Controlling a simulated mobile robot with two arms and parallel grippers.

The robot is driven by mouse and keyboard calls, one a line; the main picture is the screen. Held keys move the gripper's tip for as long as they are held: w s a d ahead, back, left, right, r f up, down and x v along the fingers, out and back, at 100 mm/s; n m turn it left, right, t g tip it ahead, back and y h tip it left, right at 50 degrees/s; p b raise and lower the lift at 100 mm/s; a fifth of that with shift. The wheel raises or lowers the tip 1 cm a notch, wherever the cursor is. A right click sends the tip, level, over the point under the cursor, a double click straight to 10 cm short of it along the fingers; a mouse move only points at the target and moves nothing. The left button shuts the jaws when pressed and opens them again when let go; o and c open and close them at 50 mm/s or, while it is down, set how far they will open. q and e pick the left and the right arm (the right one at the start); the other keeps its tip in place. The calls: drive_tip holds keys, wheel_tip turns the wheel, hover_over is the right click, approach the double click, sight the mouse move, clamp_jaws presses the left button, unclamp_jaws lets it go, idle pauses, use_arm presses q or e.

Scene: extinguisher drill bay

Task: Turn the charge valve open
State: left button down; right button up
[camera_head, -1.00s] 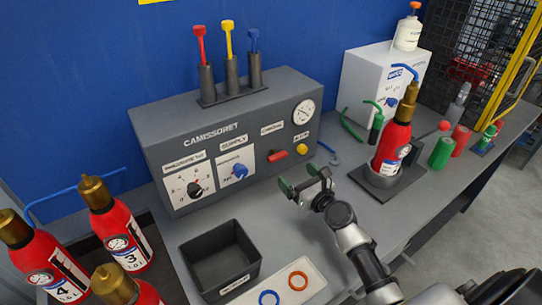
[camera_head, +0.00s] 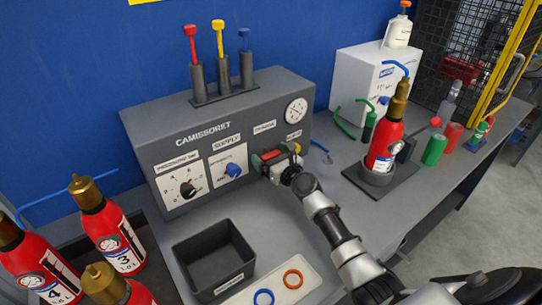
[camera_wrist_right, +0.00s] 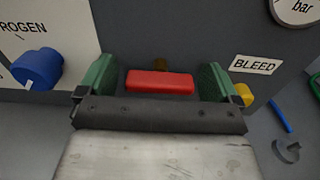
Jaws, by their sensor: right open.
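The grey charging console (camera_head: 155,135) stands against the blue wall. Its red charge valve handle (camera_wrist_right: 160,82) lies level between the two green fingers of my right gripper (camera_wrist_right: 160,80) in the right wrist view. The fingers are apart, with a gap on each side of the handle. In the head view my right gripper (camera_head: 275,160) is at the console's front, and the red handle (camera_head: 272,154) shows partly behind it. My left gripper is not in view.
The blue supply knob (camera_wrist_right: 38,68) is left of my fingers, and the yellow bleed knob (camera_wrist_right: 243,94) is close by the right finger. A black bin (camera_head: 215,262) and a red extinguisher in a stand (camera_head: 384,142) flank my arm on the bench.

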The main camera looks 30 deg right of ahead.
drive_tip(key=c, duration=0.9)
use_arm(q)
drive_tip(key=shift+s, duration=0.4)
use_arm(e)
drive_tip(key=shift+c, duration=0.2)
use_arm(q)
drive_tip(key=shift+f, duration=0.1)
use_arm(e)
drive_tip(key=shift+n, duration=0.3)
drive_tip(key=n+b, duration=0.1)
drive_tip(key=n, duration=0.3)
drive_tip(key=shift+f, duration=0.1)
drive_tip(key=n+b, duration=0.1)
drive_tip(key=n, duration=0.4)
drive_tip(key=n+b, duration=0.1)
drive_tip(key=n, duration=0.3)
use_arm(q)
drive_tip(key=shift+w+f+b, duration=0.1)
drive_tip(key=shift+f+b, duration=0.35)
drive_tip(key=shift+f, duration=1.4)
use_arm(e)
drive_tip(key=shift+n, duration=2.1)
